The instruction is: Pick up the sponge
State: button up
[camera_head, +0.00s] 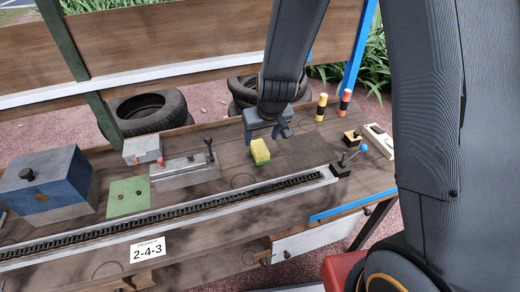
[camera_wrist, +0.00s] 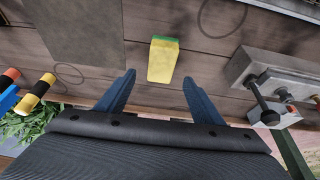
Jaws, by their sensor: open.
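The sponge (camera_head: 260,151) is a small yellow block with a green layer, lying on the dark wooden bench top. In the wrist view the sponge (camera_wrist: 162,60) lies ahead of the fingertips, roughly midway between their lines. My gripper (camera_head: 268,133) is just behind the sponge in the head view, with its fingers pointing down toward the bench. In the wrist view my gripper (camera_wrist: 158,75) has its two blue-grey fingers spread wide with nothing between them. The gap between fingertips and sponge is hard to judge.
A grey metal fixture with a lever (camera_head: 186,171) stands left of the sponge. A dark flat mat (camera_head: 308,150) lies to its right. A chain in a rail (camera_head: 200,209) runs along the front. Two striped cylinders (camera_head: 322,107) (camera_head: 345,101) stand at the back right.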

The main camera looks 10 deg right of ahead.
aim_at(259, 146)
jog(key=b+x, duration=0.3)
jog(key=x, duration=0.4)
jog(key=shift+w+f+b, duration=0.1)
jog(key=shift+f+b, duration=0.05)
jog(key=shift+b, duration=0.25)
jog(key=c, duration=1.1)
notch_tip(259, 146, up, 10)
jog(key=p, duration=1)
jog(key=shift+p, duration=0.4)
